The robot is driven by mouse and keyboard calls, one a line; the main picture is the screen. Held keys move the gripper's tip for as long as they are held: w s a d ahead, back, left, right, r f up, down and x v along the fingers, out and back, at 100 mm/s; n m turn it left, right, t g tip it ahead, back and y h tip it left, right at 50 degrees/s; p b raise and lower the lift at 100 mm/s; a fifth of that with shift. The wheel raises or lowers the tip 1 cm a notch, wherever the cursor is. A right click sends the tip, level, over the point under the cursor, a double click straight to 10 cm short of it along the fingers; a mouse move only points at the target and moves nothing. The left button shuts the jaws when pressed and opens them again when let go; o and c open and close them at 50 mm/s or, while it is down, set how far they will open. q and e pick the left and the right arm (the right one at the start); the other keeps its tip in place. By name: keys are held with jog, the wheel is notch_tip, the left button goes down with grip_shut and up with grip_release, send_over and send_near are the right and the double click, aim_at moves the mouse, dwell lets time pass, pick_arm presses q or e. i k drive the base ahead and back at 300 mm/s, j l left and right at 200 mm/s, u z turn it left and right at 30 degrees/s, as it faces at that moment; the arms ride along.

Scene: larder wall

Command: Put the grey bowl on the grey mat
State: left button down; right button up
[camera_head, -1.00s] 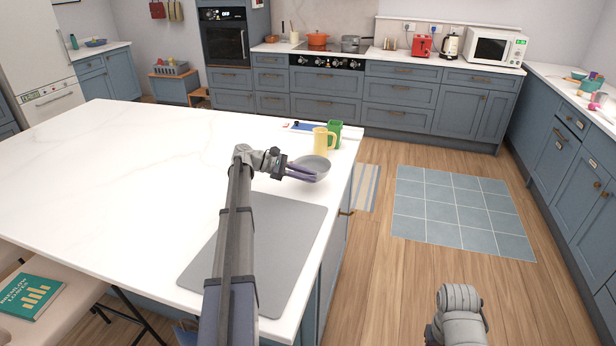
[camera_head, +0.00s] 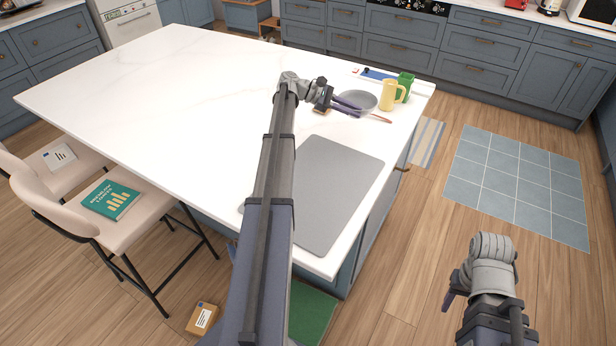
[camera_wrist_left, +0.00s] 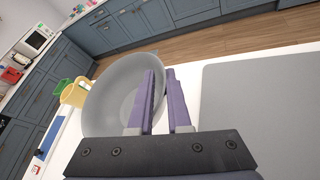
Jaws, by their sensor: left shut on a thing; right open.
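The grey bowl (camera_head: 357,101) is at the far right part of the white island, beside a yellow mug. My left gripper (camera_head: 346,106) is shut on the bowl's near rim. In the left wrist view, the bowl (camera_wrist_left: 112,92) lies left of the purple fingers (camera_wrist_left: 162,98), with its rim between them. I cannot tell if the bowl touches the worktop. The grey mat (camera_head: 335,190) lies flat and bare on the island, nearer than the bowl; it also shows right of the fingers in the left wrist view (camera_wrist_left: 262,115). My right gripper (camera_head: 452,290) is open, over the floor, mostly hidden by its wrist.
The yellow mug (camera_head: 394,91) and a green container (camera_head: 406,84) stand right of the bowl. A thin brown stick-like thing (camera_head: 380,118) shows beside the bowl. A blue item (camera_head: 377,74) lies behind. Chairs (camera_head: 130,215) stand left. The island's left and middle are clear.

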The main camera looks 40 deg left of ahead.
aim_at(314, 198)
jog(key=i+l+u, duration=0.1)
jog(key=u, duration=0.3)
jog(key=l+u, duration=0.4)
jog(key=i+l+u, duration=0.1)
jog(key=u, duration=0.3)
jog(key=l+u, duration=0.15)
jog(key=l, duration=0.55)
jog(key=l+u, duration=0.15)
jog(key=l, duration=0.6)
jog(key=k+l+u, duration=0.15)
jog(key=l, duration=0.55)
